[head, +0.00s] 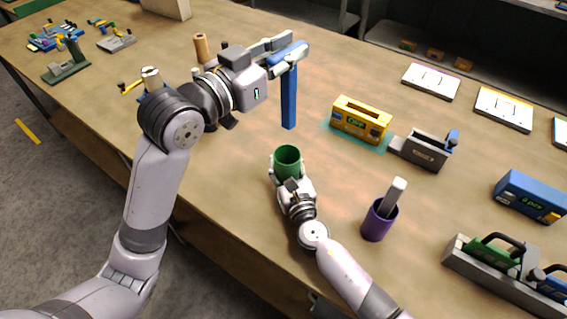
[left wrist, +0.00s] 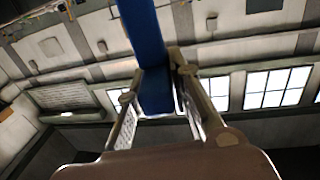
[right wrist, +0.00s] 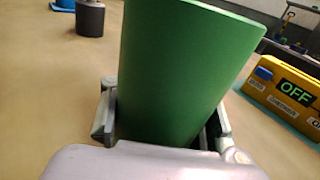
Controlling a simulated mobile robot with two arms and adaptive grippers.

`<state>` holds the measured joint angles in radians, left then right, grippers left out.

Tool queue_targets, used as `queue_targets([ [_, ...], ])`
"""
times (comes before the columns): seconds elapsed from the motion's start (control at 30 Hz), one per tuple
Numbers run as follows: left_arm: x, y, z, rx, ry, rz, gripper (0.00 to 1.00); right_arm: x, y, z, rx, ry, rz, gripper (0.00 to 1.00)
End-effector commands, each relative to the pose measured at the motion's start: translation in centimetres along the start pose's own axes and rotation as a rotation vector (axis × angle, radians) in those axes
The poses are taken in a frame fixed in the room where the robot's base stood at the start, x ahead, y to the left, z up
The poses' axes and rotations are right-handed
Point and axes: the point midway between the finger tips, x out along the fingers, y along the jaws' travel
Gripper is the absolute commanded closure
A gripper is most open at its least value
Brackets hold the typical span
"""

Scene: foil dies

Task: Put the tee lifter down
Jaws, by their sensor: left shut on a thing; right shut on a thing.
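The tee lifter, a blue T-shaped tool (head: 289,98), hangs upright with its crossbar at the top and its stem pointing down. My left gripper (head: 280,54) is shut on its upper part and holds it above the table. In the left wrist view the blue tool (left wrist: 148,60) runs between the two fingers. A green cup (head: 287,158) stands open end up, below and in front of the stem's lower end. My right gripper (head: 287,177) is shut on the cup, which also fills the right wrist view (right wrist: 180,75). The cup's base is hidden, so contact with the table is unclear.
A yellow box (head: 361,121) reading OFF stands on a teal mat right of the cup. A grey device (head: 425,151) is beside it. A purple cup (head: 379,222) holding a light bar stands to the front right. A brown cylinder (head: 201,47) stands behind my left arm.

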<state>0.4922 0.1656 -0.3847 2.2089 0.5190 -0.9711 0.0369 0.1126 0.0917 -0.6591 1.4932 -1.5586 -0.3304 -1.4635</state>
Motion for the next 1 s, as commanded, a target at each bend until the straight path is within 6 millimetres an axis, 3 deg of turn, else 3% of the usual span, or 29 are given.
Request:
queue_targets([
  [0.37, -0.2, 0.4, 5.0, 0.014, -0.006, -0.059, 1.00, 0.0, 0.0, -0.1, -0.001, 0.002, 0.000, 0.92],
  [0.6, -0.2, 0.4, 11.3, 0.013, -0.009, -0.059, 1.00, 0.0, 0.0, -0.1, -0.001, 0.002, 0.001, 0.92],
  [0.8, -0.2, 0.4, 15.4, 0.015, -0.005, -0.058, 1.00, 0.0, 0.0, -0.1, -0.001, 0.002, 0.001, 0.93],
  [1.0, -0.2, 0.4, 17.1, 0.017, -0.001, -0.058, 1.00, 0.0, 0.0, -0.1, 0.000, 0.002, 0.001, 0.94],
])
